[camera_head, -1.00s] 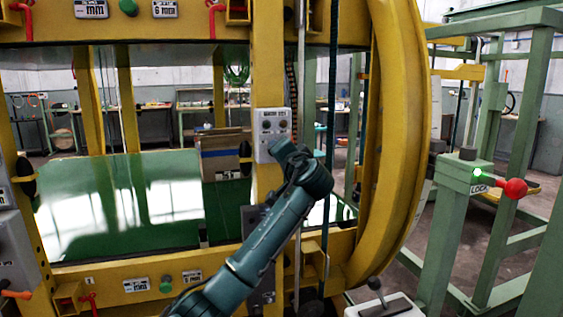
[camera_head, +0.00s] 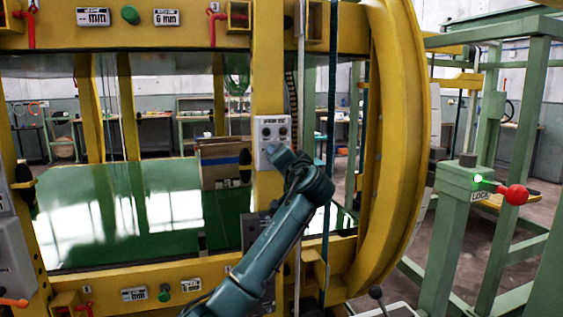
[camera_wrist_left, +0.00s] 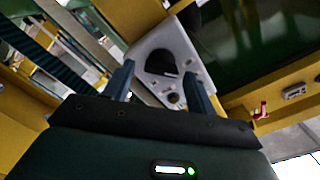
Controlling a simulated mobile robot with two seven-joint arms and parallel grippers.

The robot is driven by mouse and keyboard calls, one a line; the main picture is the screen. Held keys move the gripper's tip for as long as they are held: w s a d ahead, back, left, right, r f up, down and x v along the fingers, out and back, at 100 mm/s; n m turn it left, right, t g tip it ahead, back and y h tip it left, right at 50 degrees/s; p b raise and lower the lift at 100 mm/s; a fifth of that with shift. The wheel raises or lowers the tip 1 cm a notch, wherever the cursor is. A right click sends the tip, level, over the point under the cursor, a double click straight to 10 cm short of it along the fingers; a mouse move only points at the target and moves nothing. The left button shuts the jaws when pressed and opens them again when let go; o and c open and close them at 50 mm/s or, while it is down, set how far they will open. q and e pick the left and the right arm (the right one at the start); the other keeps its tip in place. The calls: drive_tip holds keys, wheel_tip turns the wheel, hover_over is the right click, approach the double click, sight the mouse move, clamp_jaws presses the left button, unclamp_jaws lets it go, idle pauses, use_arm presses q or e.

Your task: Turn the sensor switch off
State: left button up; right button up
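A pale sensor panel (camera_head: 259,135) with a dark label and several small round controls is fixed to a yellow upright. My left arm comes in from the bottom, and its gripper end (camera_head: 279,157) covers the panel's lower part. In the left wrist view the panel (camera_wrist_left: 190,50) is close, with a black round knob (camera_wrist_left: 161,62) and small round controls (camera_wrist_left: 175,98) below it. My left gripper (camera_wrist_left: 159,73) is open there, its two fingers apart with the knob between them in the picture. I cannot tell whether they touch anything. My right gripper is out of view.
A curved yellow ring (camera_head: 397,150) stands right of the panel. A green post (camera_head: 446,245) with a lit green lamp and a red-knobbed lever (camera_head: 516,194) is further right. A vertical dark rod (camera_head: 329,120) runs close to the arm.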

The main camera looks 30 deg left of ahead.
use_arm(q)
drive_tip(key=shift+b+v, duration=0.65)
drive_tip(key=shift+v, duration=5.95)
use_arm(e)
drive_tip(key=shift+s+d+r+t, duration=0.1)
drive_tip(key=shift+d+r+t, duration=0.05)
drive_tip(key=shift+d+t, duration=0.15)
